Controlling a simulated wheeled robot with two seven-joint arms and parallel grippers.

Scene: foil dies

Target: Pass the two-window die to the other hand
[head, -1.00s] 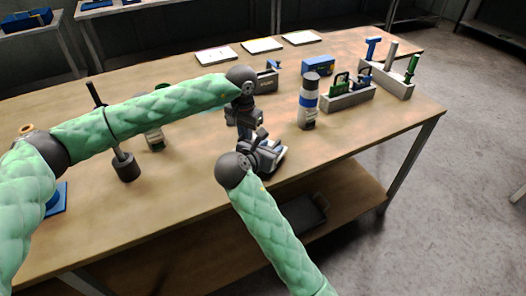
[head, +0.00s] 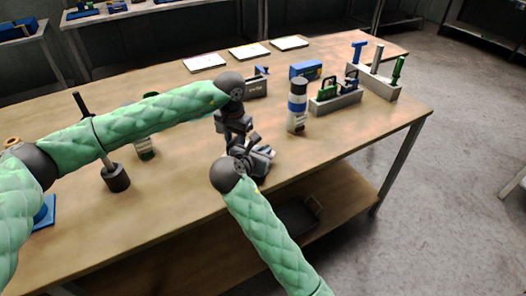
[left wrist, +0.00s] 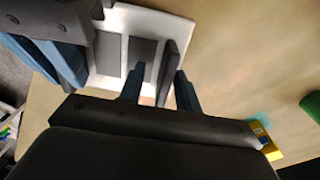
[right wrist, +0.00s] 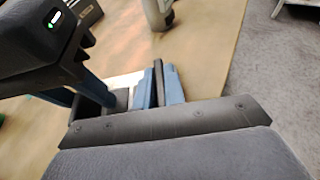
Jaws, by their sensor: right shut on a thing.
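The two-window die is a pale plate with grey rectangular areas; it shows in the left wrist view (left wrist: 183,27) and partly in the right wrist view (right wrist: 122,80). A dark upright bar stands on it. My right gripper (right wrist: 160,88) is shut on a dark bar of the die and holds it over the table. My left gripper (left wrist: 160,88) is open, its blue fingers on either side of another dark bar, with a gap to the left finger. In the head view the left gripper (head: 238,143) is just above the right gripper (head: 258,160), which mostly hides the die.
A white-and-blue bottle (head: 297,108) stands close to the right of the grippers. A dark weighted rod (head: 115,178) stands at left. The front table is clear.

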